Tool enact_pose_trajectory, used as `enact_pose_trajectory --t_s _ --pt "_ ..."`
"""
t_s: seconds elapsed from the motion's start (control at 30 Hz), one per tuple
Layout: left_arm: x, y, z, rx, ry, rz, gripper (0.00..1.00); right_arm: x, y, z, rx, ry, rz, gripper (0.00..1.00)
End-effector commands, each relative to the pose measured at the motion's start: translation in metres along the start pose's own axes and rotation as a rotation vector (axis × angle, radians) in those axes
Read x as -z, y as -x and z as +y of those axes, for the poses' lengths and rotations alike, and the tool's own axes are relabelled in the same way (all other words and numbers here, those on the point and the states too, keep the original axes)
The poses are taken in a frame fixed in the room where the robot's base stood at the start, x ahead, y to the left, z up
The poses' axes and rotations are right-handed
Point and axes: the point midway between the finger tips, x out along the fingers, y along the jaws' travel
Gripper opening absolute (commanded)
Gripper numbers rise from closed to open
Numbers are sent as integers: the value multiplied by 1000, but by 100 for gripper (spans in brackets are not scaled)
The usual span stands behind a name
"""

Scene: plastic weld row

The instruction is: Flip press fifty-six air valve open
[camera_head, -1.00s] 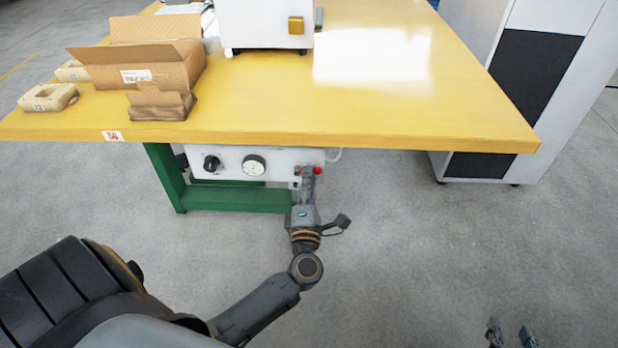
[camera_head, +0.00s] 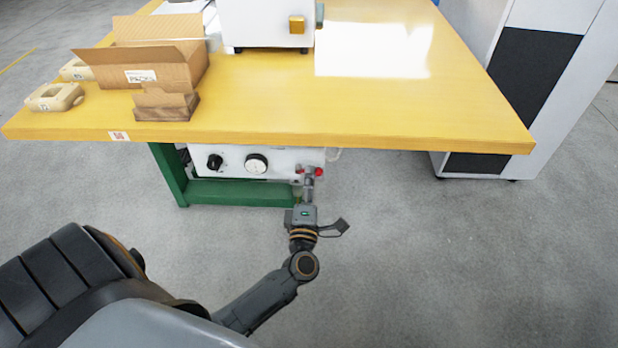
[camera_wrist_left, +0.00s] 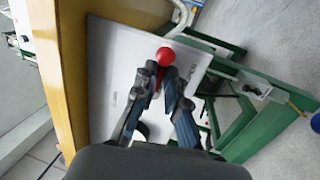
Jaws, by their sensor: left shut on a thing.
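The air valve (camera_head: 319,171) shows as small red parts on the right end of the white panel under the yellow table. In the left wrist view its red ball knob (camera_wrist_left: 165,57) stands just past the fingertips. My left gripper (camera_head: 308,179) reaches up to it from below. In the left wrist view the left gripper (camera_wrist_left: 160,78) is closed around the lever just under the knob; the fingers hide most of the lever. The lever's exact angle is hard to tell. My right gripper is out of view.
The white panel (camera_head: 230,163) carries a black knob (camera_head: 215,162) and a round gauge (camera_head: 256,164). The yellow tabletop (camera_head: 400,120) overhangs it. A green frame (camera_head: 235,193) stands below. Cardboard boxes (camera_head: 150,70) sit on top.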

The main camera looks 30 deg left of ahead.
Motion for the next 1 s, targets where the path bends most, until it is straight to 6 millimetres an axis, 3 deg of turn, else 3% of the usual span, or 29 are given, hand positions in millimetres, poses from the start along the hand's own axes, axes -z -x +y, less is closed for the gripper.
enact_pose_trajectory --t_s 0.03,0.13,0.53,1.0 --pt "-5 2 -1 3 0 -12 14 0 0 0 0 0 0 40" --pt "-5 2 -1 4 0 -12 34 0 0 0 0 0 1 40" --pt "-2 7 -1 4 1 -6 35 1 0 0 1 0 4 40" --pt "-3 97 -1 6 1 -8 35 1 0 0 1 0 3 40"
